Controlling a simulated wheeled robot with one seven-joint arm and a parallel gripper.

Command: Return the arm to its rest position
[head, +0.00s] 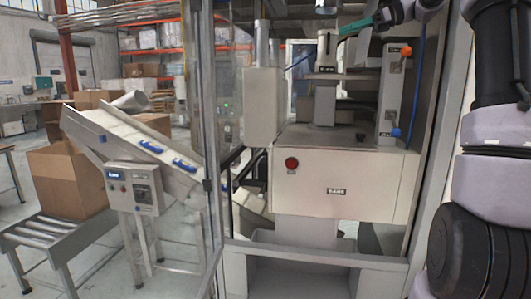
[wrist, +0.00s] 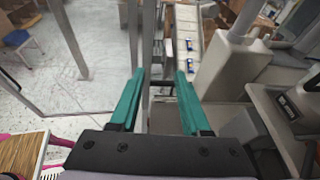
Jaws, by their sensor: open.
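My gripper (wrist: 158,76) shows in the wrist view with two teal fingers held apart. Nothing is between the fingers; a metal frame post and floor show beyond them. In the head view a teal finger of my gripper (head: 357,26) shows at the top, in front of the upper part of the white machine (head: 340,185). My dark and grey arm fills the right side of the head view. The machine has a red button and a small label on its front. It also shows at the right of the wrist view (wrist: 277,112).
A metal frame post (head: 207,130) with clear panels stands left of the machine. An inclined conveyor (head: 130,135) with blue items runs beside it. Open floor shows in the wrist view (wrist: 85,75).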

